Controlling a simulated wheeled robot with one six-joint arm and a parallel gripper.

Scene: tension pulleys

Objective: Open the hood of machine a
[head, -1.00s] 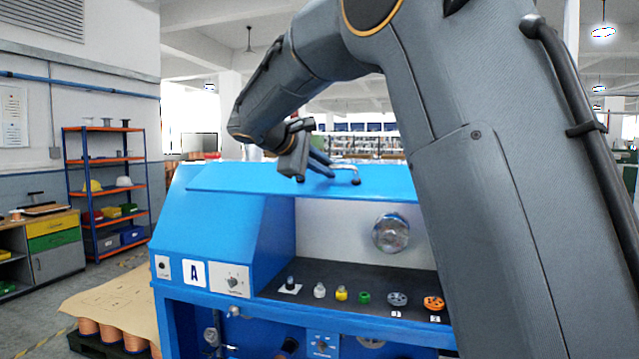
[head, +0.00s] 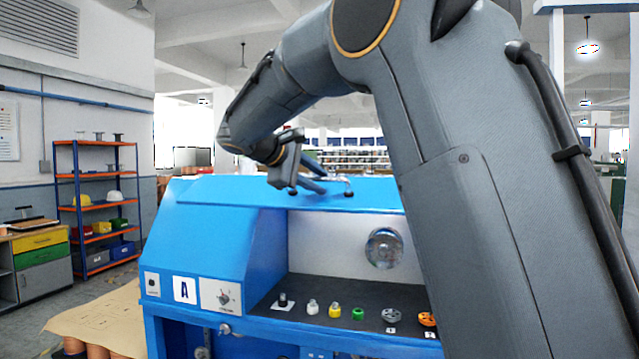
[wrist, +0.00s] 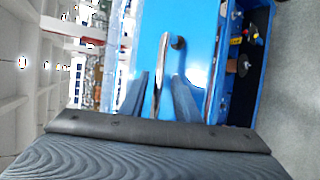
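Machine a (head: 215,245) is the blue cabinet with the white "A" label (head: 185,289) on its front. Its blue hood (head: 245,191) lies along the top, above an open front through which the inside shows. The silver bar handle (head: 347,182) is on the hood. My gripper (head: 318,186) is at this handle. In the wrist view, the handle (wrist: 162,70) runs between the two fingers of my gripper (wrist: 161,88), with a visible gap on each side. The fingers are apart. Part of the hood and the right side of the machine are hidden behind my arm.
Inside the machine, a dark shelf (head: 300,297) bears several small knobs and pulleys, with a round clear disc (head: 384,248) on the back wall. An orange-and-blue rack (head: 97,205) and a drawer cabinet (head: 40,262) stand at the left. Floor shows between them and the machine.

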